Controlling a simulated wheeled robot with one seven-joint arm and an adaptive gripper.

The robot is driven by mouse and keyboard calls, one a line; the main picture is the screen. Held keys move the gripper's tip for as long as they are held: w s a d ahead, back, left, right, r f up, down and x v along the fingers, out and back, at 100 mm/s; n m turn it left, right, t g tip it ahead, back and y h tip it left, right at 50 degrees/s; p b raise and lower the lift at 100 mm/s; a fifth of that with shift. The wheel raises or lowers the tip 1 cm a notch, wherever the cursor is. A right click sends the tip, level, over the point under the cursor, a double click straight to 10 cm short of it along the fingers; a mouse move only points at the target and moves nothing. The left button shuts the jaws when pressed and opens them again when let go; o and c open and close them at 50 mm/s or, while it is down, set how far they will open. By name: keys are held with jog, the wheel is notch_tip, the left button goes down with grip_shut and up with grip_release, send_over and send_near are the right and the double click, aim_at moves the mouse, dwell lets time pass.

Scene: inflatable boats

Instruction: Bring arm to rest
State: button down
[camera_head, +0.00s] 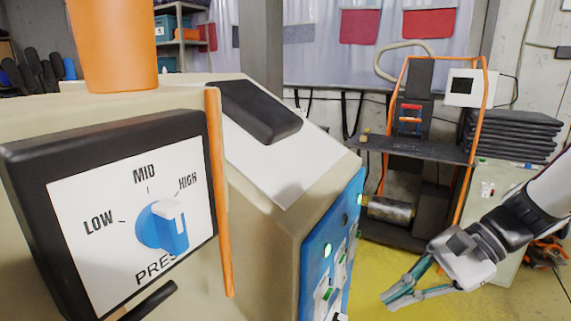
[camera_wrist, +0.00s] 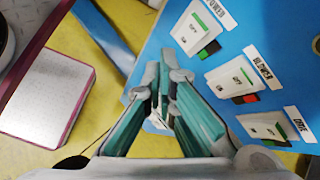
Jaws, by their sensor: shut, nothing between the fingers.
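My gripper (camera_head: 389,299) hangs at the lower right in the head view, at the end of my white and black arm. It is in the air over the yellow floor, to the right of the blue switch panel (camera_head: 338,248) and apart from it. In the wrist view my gripper (camera_wrist: 165,76) has its teal fingers converging, shut with nothing held. The blue panel also fills the upper right there (camera_wrist: 222,110), with several labelled switches.
A beige machine (camera_head: 262,215) stands close on the left, with a pressure dial (camera_head: 165,228) whose blue knob is near HIGH. An orange bar (camera_head: 218,190) stands beside the dial. A dark cart (camera_head: 415,148) with orange uprights is behind. Yellow floor (camera_head: 385,265) lies open between.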

jog(key=s+r+n+t+h+p, duration=0.2)
jog(key=s+r+n+h, duration=0.3)
jog(key=s+n, duration=0.1)
jog(key=s+d+r+n+t+h+p, duration=0.1)
jog(key=s+r+n+t+h, duration=0.1)
jog(key=s+r+n+h, duration=0.3)
jog(key=shift+s+n+p, duration=0.35)
jog(key=shift+s+n, duration=0.45)
jog(key=shift+s, duration=1.1)
